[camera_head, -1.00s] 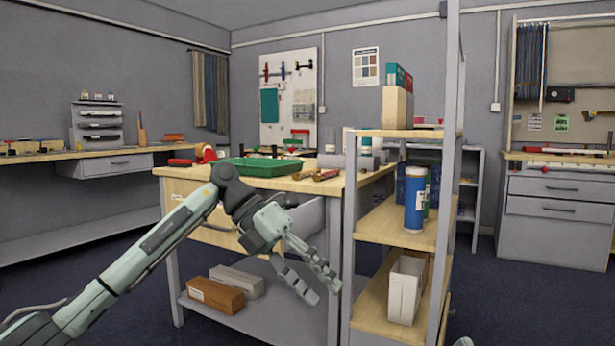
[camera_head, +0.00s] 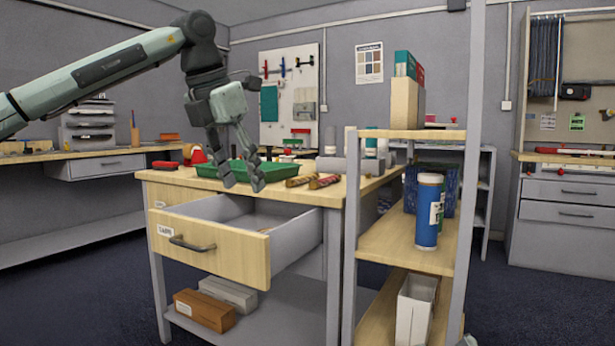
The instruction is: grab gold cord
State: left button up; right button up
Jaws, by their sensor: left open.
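Two small bundles lie on the front right of the wooden workbench top (camera_head: 270,192). One is gold-brown (camera_head: 300,181), and the one beside it is red and gold (camera_head: 325,182). They look like cord, but they are too small to be sure. My left gripper (camera_head: 243,182) hangs fingers down, to the left of the bundles and in front of the green tray (camera_head: 207,171). Its fingers are apart with nothing between them. It hides part of the tray.
The bench drawer (camera_head: 215,250) stands open below my left gripper, and no contents show. A wooden shelf unit (camera_head: 410,240) with a blue can (camera_head: 428,212) rises right of the bench. Red items (camera_head: 197,156) sit by the tray. Boxes (camera_head: 205,309) lie on the lower shelf.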

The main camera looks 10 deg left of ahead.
aim_at(290, 183)
jog(key=i, duration=1.5)
